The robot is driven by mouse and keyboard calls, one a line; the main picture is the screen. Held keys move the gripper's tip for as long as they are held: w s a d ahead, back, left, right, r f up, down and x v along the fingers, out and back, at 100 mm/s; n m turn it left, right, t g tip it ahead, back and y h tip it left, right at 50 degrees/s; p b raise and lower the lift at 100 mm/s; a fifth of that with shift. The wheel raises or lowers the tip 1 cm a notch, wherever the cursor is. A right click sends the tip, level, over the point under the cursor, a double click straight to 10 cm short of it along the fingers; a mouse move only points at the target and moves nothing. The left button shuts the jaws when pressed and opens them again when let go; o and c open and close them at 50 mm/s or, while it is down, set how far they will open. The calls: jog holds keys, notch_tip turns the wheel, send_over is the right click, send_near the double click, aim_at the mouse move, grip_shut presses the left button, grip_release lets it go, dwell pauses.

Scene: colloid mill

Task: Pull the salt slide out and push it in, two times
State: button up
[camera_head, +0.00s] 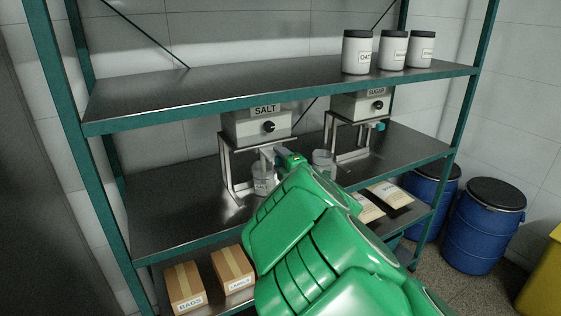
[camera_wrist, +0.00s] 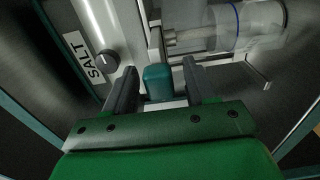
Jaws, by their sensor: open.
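The salt dispenser (camera_head: 258,128), a grey box with a SALT label and a black knob, stands on a metal frame on the middle shelf. Its label and knob also show in the wrist view (camera_wrist: 85,58). The teal slide handle (camera_wrist: 158,84) sits between the two dark fingers of my gripper (camera_wrist: 160,76), with a gap on each side. My gripper is open around it, not closed on it. In the head view my green arm reaches to the front of the dispenser and hides most of the slide. A clear cup (camera_head: 262,181) stands under the salt dispenser.
The sugar dispenser (camera_head: 358,106) stands to the right, with its own teal handle (camera_head: 379,126). A clear container (camera_head: 322,160) stands between the dispensers, close to my arm. White jars (camera_head: 357,54) are on the top shelf. Boxes (camera_head: 184,286) and packets sit lower down.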

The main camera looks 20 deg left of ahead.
jog(key=v, duration=0.7)
jog(key=shift+s+d, duration=0.3)
